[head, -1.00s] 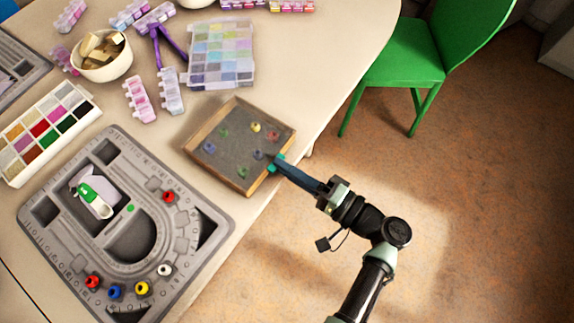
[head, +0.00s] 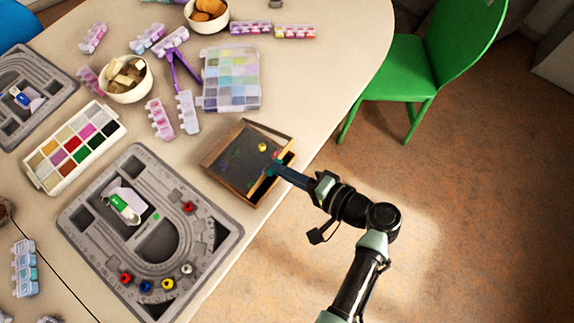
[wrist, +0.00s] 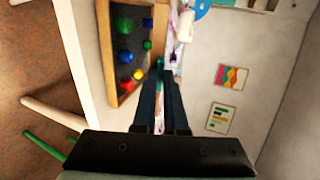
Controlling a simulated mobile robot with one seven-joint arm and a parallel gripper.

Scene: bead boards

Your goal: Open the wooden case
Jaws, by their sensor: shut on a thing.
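The wooden case (head: 226,168) is a shallow square box with a dark inner face, lying near the table's right edge in the head view. A few coloured beads show in it, and its near-right edge looks raised. My gripper (head: 271,167) reaches in from the right and is shut on that near-right edge, its teal tips against the wood. In the wrist view the case (wrist: 103,45) stands left of the fingers (wrist: 160,66), with several red, blue, green and yellow beads showing. The exact part gripped is hidden between the tips.
A grey bead board (head: 95,222) with beads lies left of the case. A divided clear box (head: 231,80) and small pill-style boxes (head: 188,113) lie behind it. A white palette (head: 75,143) is far left. A green chair (head: 402,72) stands beyond the table's right edge.

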